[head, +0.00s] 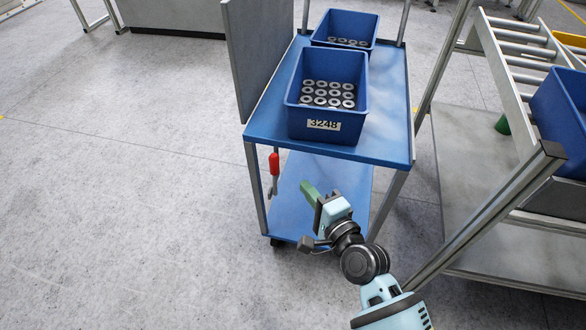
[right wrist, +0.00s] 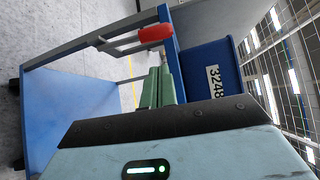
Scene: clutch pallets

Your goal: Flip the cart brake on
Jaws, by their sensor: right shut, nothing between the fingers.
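The blue cart (head: 385,148) stands in the middle of the head view. Its brake lever has a red handle (head: 274,163) and hangs at the cart's front left post, handle up. The red handle (right wrist: 155,33) also shows in the right wrist view, just beyond the fingertips. My right gripper (head: 308,190) has green fingers, shut and empty, in front of the cart and to the right of the lever, apart from it. The shut fingers (right wrist: 158,86) point toward the handle in the wrist view. My left gripper is not in view.
A blue bin labelled 3248 (head: 325,124) with several metal rings sits on the cart top, with another bin (head: 345,28) behind. A grey panel (head: 255,50) stands at the cart's left edge. A roller rack (head: 480,180) stands close on the right. Floor at left is clear.

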